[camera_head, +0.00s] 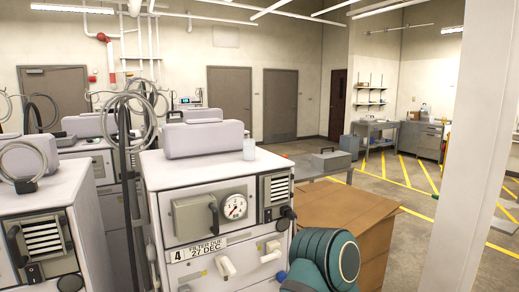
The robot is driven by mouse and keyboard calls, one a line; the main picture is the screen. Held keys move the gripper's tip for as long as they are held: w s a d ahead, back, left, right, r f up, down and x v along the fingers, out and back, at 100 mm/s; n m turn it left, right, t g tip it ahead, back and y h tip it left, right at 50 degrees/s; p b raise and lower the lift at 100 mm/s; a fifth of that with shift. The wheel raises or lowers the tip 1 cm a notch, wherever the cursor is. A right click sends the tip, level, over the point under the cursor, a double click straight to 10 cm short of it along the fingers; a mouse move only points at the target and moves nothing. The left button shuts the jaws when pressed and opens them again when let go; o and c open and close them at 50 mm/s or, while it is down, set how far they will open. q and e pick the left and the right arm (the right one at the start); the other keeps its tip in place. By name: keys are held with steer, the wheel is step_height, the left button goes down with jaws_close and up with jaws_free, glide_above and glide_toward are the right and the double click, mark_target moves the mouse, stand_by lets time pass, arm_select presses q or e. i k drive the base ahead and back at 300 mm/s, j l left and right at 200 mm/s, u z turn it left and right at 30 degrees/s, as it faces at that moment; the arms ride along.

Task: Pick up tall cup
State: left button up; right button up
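A small pale, translucent upright cup (249,149) stands on top of the white dialysis machine (215,180), near its back right corner. It is right beside a grey-lilac rounded case (192,140) lying on the same top. The cup looks small at this distance, and I cannot make out its details. Neither of my grippers is in view. A teal rounded link of one of my arms shows at the bottom, right of the machine's front.
Another machine (35,215) stands at the left, with more behind. Hoses loop above them. A brown wooden box (350,215) stands right of the near machine. A pale pillar (475,150) rises at the right. Yellow-marked floor (400,180) lies open behind the box.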

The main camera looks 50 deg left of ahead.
mark_target(249, 145)
steer(key=i+l+u, duration=0.1)
steer(key=i+u, duration=0.25)
steer(key=i+l+u, duration=0.15)
steer(key=u, duration=0.2)
steer(key=i+l+u, duration=0.3)
steer(key=i, duration=0.1)
